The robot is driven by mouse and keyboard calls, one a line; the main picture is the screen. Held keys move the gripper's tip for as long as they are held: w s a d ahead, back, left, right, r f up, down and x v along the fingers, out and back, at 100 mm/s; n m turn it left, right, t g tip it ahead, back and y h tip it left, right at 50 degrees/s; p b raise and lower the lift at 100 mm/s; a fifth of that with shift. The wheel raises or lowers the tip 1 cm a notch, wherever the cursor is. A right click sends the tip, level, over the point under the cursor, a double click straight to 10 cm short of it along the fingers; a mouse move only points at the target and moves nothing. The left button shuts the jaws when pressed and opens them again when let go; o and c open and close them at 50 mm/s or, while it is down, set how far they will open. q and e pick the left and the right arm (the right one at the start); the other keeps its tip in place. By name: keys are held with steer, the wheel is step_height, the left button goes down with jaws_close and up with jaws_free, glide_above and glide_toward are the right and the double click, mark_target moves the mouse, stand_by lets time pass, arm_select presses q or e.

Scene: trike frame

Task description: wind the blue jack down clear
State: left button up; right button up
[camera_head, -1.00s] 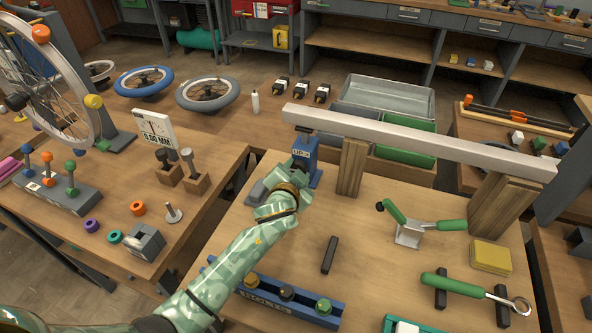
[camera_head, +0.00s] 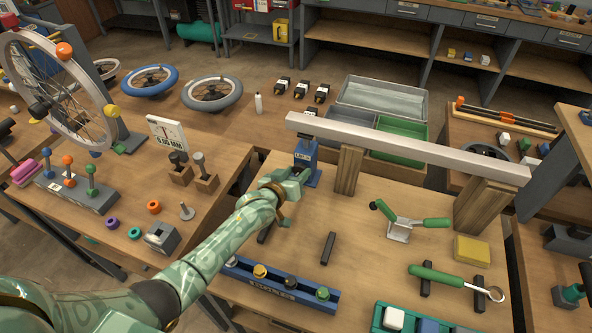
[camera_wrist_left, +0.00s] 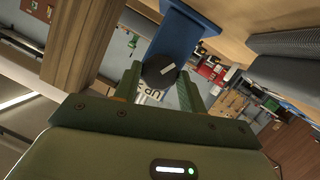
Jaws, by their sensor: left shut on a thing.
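The blue jack (camera_head: 306,155) stands upright on the table under the left end of a long grey beam (camera_head: 400,148). I cannot tell whether its head touches the beam. My left gripper (camera_head: 293,178) is at the jack's near side. In the left wrist view, the blue jack body (camera_wrist_left: 182,35) is ahead, and a dark round knob with a white mark (camera_wrist_left: 158,70) sits between the fingers of my left gripper (camera_wrist_left: 160,88), which is shut on it. A label reading "UP" is partly hidden behind the knob. My right gripper is not in view.
Wooden blocks (camera_head: 347,171) (camera_head: 484,206) stand under the beam. A green-handled clamp (camera_head: 400,228), a yellow block (camera_head: 472,249) and a blue rack (camera_head: 280,285) share the table. A side table on the left holds a gauge sign (camera_head: 166,134) and a wheel stand.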

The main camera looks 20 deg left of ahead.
arm_select(q)
steer(key=shift+a+f+n+h, duration=0.2)
steer(key=shift+n+h, duration=0.3)
steer(key=shift+n, duration=0.5)
steer(key=shift+f+n+t+h+b, duration=0.1)
steer(key=shift+n+t+h+b, duration=0.45)
steer(key=shift+n+b, duration=0.7)
steer(key=shift+n, duration=0.35)
steer(key=o, duration=1)
